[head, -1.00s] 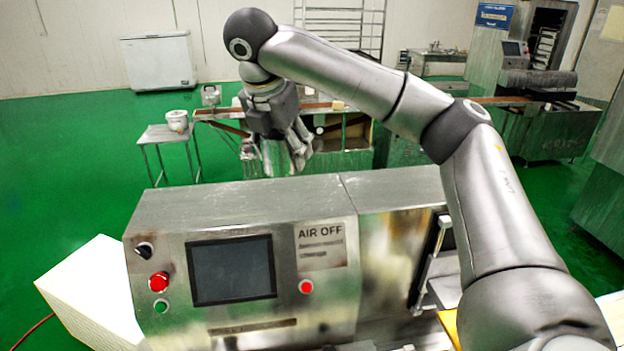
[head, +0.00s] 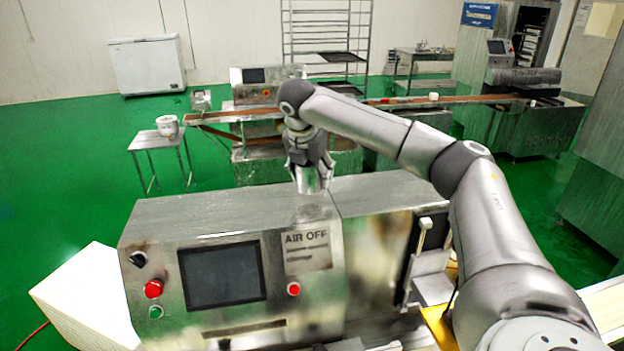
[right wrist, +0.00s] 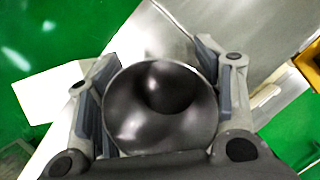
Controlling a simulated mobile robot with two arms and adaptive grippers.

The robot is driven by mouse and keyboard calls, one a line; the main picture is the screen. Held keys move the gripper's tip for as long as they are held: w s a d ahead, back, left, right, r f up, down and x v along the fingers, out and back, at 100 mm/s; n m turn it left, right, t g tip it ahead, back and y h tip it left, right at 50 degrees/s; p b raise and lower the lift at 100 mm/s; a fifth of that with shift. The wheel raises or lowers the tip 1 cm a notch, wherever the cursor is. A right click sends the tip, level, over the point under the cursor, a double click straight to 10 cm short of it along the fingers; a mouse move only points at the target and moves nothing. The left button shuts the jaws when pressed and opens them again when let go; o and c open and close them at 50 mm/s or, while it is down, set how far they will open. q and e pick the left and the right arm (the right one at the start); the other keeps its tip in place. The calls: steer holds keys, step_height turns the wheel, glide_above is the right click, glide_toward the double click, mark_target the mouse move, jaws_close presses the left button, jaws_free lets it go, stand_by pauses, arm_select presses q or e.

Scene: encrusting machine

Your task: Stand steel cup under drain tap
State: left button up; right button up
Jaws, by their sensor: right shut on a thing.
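The steel cup (head: 312,181) is held in my right gripper (head: 310,166), over the rear part of the machine's top in the head view. In the right wrist view the round cup (right wrist: 160,105) sits between the two fingers of my right gripper (right wrist: 158,90), with its shiny hollow inside facing the camera. The cup looks roughly upright in the head view. I cannot make out the drain tap in either view. My left gripper is not in view.
The steel machine (head: 240,225) with a dark screen (head: 222,275) and red buttons fills the foreground. A white block (head: 85,300) lies at its left. Behind are a small table (head: 155,140) with a white pot (head: 167,126), and a conveyor (head: 440,101). Green floor lies open at left.

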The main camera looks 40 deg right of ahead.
mark_target(312, 183)
step_height(312, 183, down, 3)
steer(key=shift+w+d+p, duration=0.1)
steer(key=shift+d+p, duration=0.05)
steer(key=shift+p, duration=0.85)
steer(key=shift+f, duration=0.15)
steer(key=o, duration=1.1)
steer(key=shift+f, duration=0.1)
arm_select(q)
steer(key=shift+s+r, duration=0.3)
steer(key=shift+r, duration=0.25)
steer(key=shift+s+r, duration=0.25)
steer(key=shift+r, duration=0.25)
